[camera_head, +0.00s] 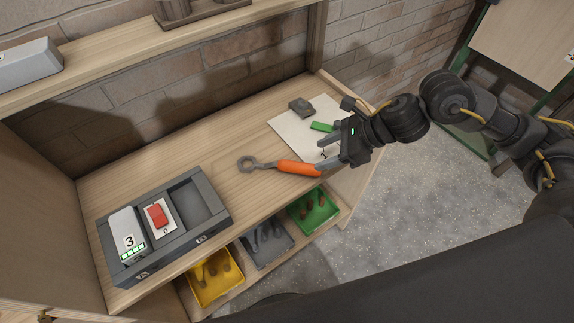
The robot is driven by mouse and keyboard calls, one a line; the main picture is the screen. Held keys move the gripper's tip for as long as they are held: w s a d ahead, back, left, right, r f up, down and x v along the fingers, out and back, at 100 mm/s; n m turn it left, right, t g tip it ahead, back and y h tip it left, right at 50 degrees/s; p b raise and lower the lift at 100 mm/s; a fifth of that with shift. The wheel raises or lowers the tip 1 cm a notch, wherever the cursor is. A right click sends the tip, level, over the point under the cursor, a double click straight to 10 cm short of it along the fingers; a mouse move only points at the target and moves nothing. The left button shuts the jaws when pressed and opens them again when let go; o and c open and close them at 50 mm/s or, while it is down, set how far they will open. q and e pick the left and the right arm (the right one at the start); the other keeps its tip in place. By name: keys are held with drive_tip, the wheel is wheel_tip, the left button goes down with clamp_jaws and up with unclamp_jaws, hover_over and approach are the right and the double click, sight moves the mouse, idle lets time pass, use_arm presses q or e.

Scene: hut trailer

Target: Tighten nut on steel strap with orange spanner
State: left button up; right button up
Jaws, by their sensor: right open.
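The orange spanner (298,168) lies on the wooden bench, its dark metal ring end pointing left and its handle end toward my right gripper. My right gripper (326,156) is open at the right side of the bench. Its fingers point left, and one is close to the handle end of the spanner; whether they touch, I cannot tell. My left gripper is out of view. I cannot make out the nut or the steel strap.
A white sheet (288,127) lies under a grey block (301,106) and a green piece (321,127). A grey tray (217,227) holds a numbered device (127,236) and a red switch (157,214). Yellow (215,290), grey and green bins sit below. The bench's middle is clear.

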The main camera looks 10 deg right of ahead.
sight(297, 164)
drive_tip(key=shift+a+f, duration=0.15)
drive_tip(key=shift+f, duration=0.05)
drive_tip(key=p+x, duration=0.1)
drive_tip(key=x, duration=0.2)
drive_tip(key=shift+w+a+f, duration=0.2)
drive_tip(key=shift+a+f, duration=0.05)
drive_tip(key=shift+f, duration=0.05)
drive_tip(key=shift+w+a+f, duration=0.15)
drive_tip(key=shift+a+f, duration=0.2)
drive_tip(key=shift+f, duration=0.05)
drive_tip(key=shift+a+f+p, duration=0.1)
drive_tip(key=shift+a+p, duration=0.1)
drive_tip(key=shift+p, duration=0.15)
drive_tip(key=p+x, duration=0.1)
drive_tip(key=x, duration=0.2)
drive_tip(key=shift+w+a+f+p, duration=0.1)
drive_tip(key=shift+w+a+p, duration=0.15)
drive_tip(key=shift+p, duration=0.1)
drive_tip(key=shift+w+a+f, duration=0.1)
drive_tip(key=shift+a+f, duration=0.25)
drive_tip(key=shift+f, duration=0.05)
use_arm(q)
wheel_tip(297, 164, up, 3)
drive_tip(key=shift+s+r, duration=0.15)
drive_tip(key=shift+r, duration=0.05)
use_arm(e)
clamp_jaws()
